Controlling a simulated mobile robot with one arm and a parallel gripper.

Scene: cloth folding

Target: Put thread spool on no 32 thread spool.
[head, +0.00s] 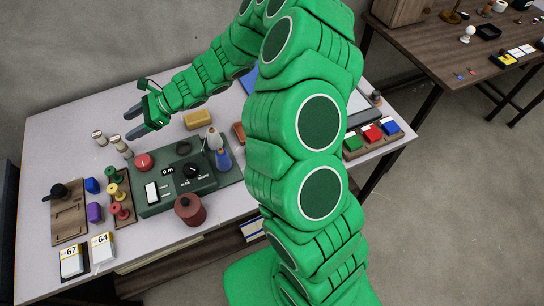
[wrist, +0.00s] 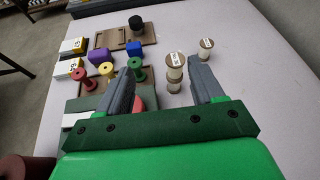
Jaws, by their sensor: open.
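Two cream-white thread spools with labelled tops show as one tall column (wrist: 174,74), which looks like one spool stacked on the other. In the head view this column (head: 121,147) stands left of the red button. A third white spool (wrist: 205,49) stands alone beside it, also in the head view (head: 99,138). The label numbers are too small to read. My gripper (wrist: 163,62) is open and empty, and in the head view its fingers (head: 134,121) are just behind the column. In the wrist view the column shows between the fingers, apparently beyond them.
Red, yellow and green spools (head: 115,194) stand on a brown rack near blue and purple blocks. A dark green machine (head: 178,180) with a red button is right of the column. The pale table (head: 60,125) is clear at the back left.

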